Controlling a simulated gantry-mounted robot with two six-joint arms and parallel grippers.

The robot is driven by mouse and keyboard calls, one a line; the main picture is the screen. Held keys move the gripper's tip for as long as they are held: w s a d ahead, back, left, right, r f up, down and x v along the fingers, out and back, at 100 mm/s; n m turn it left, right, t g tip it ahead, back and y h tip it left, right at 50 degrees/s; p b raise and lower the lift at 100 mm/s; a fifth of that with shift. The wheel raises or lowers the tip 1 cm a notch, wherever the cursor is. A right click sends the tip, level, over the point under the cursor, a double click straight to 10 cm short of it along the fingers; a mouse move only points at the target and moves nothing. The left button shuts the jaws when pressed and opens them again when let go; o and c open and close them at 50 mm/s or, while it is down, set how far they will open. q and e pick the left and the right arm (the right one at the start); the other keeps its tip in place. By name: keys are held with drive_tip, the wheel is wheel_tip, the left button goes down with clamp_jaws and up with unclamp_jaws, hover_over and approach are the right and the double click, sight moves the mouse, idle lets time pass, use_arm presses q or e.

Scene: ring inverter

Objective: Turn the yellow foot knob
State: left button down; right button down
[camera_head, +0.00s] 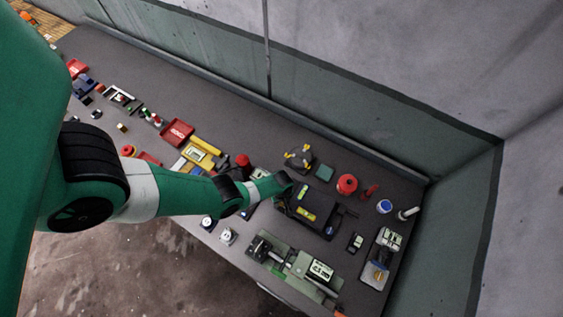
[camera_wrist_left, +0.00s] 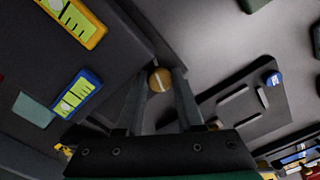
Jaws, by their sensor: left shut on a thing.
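The yellow foot knob (camera_wrist_left: 160,80) is a small round amber-yellow knob with a pale stripe across its face. It shows in the left wrist view, at the edge of a dark grey housing (camera_wrist_left: 105,45). My left gripper (camera_wrist_left: 162,76) is shut on the knob, one finger on either side of it. In the head view my left gripper (camera_head: 286,184) is at the back left end of the dark device (camera_head: 322,219), which has a yellow-framed label (camera_head: 307,213). The knob is hidden there behind my arm. My right gripper is not in view.
A yellow and grey item (camera_head: 299,157), a teal block (camera_head: 325,173) and a red round container (camera_head: 346,184) stand behind the device. A grey machine (camera_head: 308,270) stands in front. The bench (camera_head: 140,65) is crowded on the left, clearer along its back.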

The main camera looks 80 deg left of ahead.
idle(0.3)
use_arm(q)
drive_tip(key=c, duration=0.5)
unclamp_jaws()
drive_tip(key=shift+c, duration=0.2)
